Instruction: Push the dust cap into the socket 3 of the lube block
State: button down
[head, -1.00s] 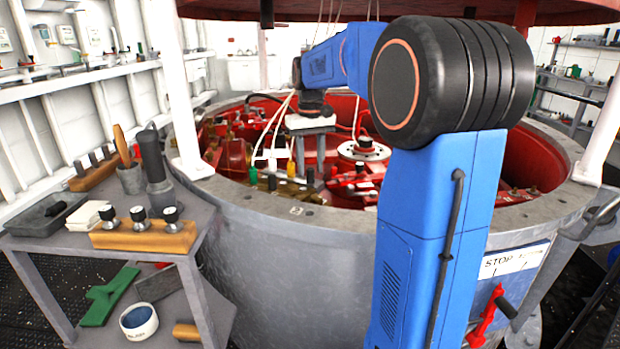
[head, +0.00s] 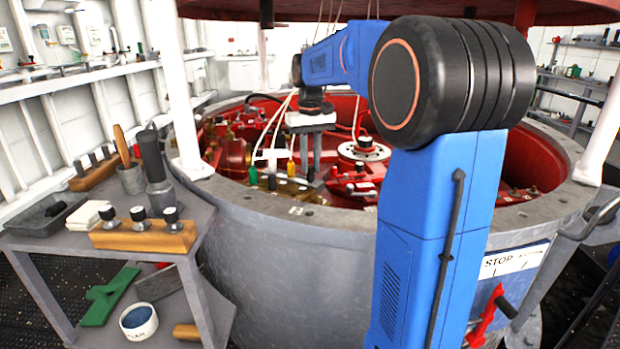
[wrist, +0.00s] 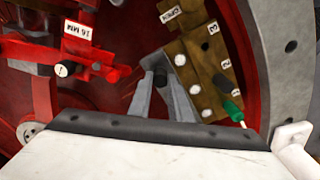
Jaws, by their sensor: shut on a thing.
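The lube block (wrist: 207,75) is a brass-brown bar with white number tags, a 3 and a 2 among them, in the wrist view. It also shows inside the red-lined well in the head view (head: 292,189). My gripper (wrist: 163,66) is shut on the dark dust cap (wrist: 160,77), which shows as a small dark round end between the grey fingers. The cap appears beside the block's edge and apart from it. A dark round spot near the 3 tag may be a hole or a plug; I cannot tell. My gripper also shows above the block in the head view (head: 310,165).
A green plug (wrist: 232,109) sits at the block's lower end. A yellow one (head: 290,168) stands near it in the head view. Red valve parts (wrist: 85,62) lie left of the fingers. The grey well rim (wrist: 270,45) bounds the right.

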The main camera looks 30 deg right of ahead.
jog(key=shift+r, duration=0.25)
jog(key=shift+r, duration=0.4)
jog(key=shift+r, duration=0.3)
jog(key=shift+r, duration=0.4)
jog(key=shift+r, duration=0.35)
jog(key=shift+a, duration=0.1)
